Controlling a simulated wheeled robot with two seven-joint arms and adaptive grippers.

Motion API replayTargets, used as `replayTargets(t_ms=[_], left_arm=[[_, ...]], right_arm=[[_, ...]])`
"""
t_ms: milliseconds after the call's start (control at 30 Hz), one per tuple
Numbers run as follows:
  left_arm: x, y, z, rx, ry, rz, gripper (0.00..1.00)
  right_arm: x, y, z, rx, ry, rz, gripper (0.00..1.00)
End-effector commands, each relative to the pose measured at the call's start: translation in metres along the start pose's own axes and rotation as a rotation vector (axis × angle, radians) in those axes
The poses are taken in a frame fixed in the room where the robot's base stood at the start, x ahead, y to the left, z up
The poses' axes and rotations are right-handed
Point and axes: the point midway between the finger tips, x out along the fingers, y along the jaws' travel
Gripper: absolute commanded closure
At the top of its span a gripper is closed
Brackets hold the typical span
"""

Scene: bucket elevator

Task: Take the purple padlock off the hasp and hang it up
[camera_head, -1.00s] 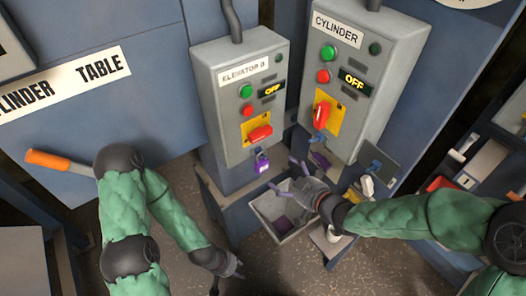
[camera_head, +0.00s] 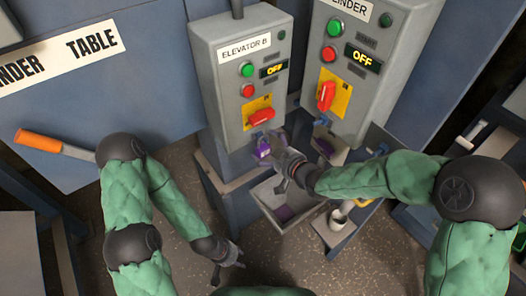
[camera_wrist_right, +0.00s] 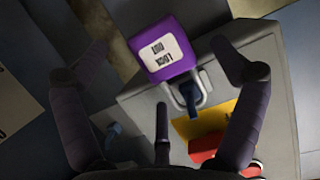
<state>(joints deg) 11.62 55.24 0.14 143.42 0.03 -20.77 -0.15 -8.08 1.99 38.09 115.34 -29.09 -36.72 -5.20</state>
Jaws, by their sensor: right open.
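The purple padlock (camera_head: 263,149) hangs from the hasp below the red switch of the ELEVATOR B box (camera_head: 236,75). In the right wrist view the padlock (camera_wrist_right: 165,48) shows its white LOCK OUT label, upside down, and its shackle passes through the hasp loop (camera_wrist_right: 190,95). My right gripper (camera_head: 277,153) is open just in front of the padlock. In its wrist view its fingers (camera_wrist_right: 160,72) are spread to both sides of the padlock, not closed on it. My left gripper (camera_head: 228,262) hangs low over the floor, away from the boxes, too small to read.
A grey open bin (camera_head: 262,196) with purple things inside sits below my right gripper.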

Motion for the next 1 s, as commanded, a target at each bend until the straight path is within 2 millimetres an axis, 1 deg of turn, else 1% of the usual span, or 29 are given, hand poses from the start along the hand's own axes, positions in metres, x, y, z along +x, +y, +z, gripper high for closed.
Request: replayTargets(t_ms=[33,100,333,367,400,467,500,567,600,867,1000], left_arm=[[0.0020,-0.0007,-0.0002,0.000,0.000,0.000,0.60],[0.0024,-0.0009,-0.0002,0.000,0.000,0.000,0.60],[0.0018,-0.0006,-0.0002,0.000,0.000,0.000,0.60],[0.0017,-0.0006,-0.0002,0.000,0.000,0.000,0.60],[0.0017,-0.0006,-0.0002,0.000,0.000,0.000,0.60],[0.0018,-0.0006,-0.0002,0.000,0.000,0.000,0.60],[0.0018,-0.0006,-0.0002,0.000,0.000,0.000,0.60],[0.0018,-0.0006,-0.0002,0.000,0.000,0.000,0.60],[0.0018,-0.0006,-0.0002,0.000,0.000,0.000,0.60],[0.0017,-0.0006,-0.0002,0.000,0.000,0.000,0.60],[-0.0007,0.0002,-0.0001,0.000,0.000,0.000,0.60]], right_arm=[[0.0047,-0.0003,0.0005,-0.001,0.000,-0.001,0.05],[0.0077,0.0000,0.0000,0.000,0.000,0.000,0.05],[0.0083,0.0003,-0.0010,0.000,0.000,0.001,0.05],[0.0083,0.0003,-0.0010,0.000,0.000,0.001,0.11],[0.0082,0.0003,-0.0010,0.000,0.000,0.001,0.22],[0.0082,0.0003,-0.0010,0.000,0.000,0.001,0.39],[0.0082,0.0003,-0.0009,0.000,0.000,0.001,0.50],[0.0081,0.0003,-0.0009,0.000,0.000,0.001,0.67],[0.0081,0.0003,-0.0009,0.000,0.000,0.001,0.72],[0.0080,0.0005,-0.0015,0.000,0.001,0.001,0.73],[0.0065,0.0005,-0.0058,0.000,0.002,0.001,0.73]])
